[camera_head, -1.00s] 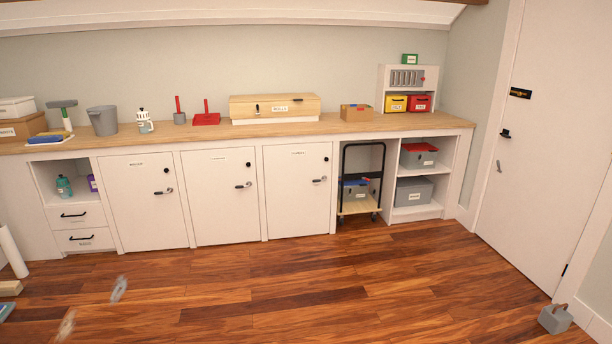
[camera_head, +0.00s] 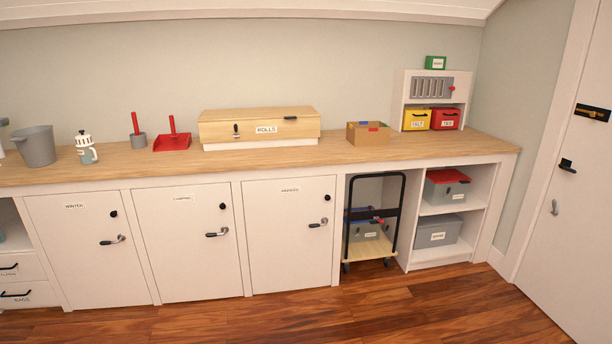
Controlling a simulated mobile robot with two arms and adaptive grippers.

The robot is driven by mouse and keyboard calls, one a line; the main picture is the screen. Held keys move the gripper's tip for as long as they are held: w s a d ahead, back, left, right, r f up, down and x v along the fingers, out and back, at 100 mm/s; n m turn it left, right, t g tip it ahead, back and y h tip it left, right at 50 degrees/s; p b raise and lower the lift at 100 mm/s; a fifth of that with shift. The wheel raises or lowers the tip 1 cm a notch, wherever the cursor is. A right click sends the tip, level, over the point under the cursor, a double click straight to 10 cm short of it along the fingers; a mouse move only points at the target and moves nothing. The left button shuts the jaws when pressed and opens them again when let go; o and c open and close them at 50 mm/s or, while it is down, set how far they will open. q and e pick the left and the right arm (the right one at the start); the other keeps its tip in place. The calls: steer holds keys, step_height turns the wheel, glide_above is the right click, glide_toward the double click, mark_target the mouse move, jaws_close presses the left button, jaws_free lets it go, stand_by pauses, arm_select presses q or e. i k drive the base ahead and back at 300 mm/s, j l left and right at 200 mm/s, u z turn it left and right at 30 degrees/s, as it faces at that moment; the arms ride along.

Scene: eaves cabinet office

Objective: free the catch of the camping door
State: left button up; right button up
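The camping door (camera_head: 188,260) is the middle one of three white cabinet doors under the counter. Its small label (camera_head: 183,198) seems to read camping. A small round black catch (camera_head: 222,206) sits near the door's upper right edge. A lever handle (camera_head: 217,232) lies horizontal below the catch. The door looks shut, flush with its frame. Whether the catch is locked cannot be told at this size. Neither of my grippers is in view, and nothing touches the door.
The winter door (camera_head: 85,260) is to the left and another door (camera_head: 287,255) to the right, both shut. A wheeled trolley (camera_head: 368,250) stands in an open bay. The wooden floor (camera_head: 400,310) before the doors looks clear. The counter (camera_head: 280,160) holds several items.

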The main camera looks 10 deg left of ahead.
mark_target(224, 230)
steer(key=i+u, duration=0.1)
steer(key=i, duration=0.85)
steer(key=i+l+u, duration=0.1)
steer(key=i, duration=0.8)
steer(key=l, duration=0.1)
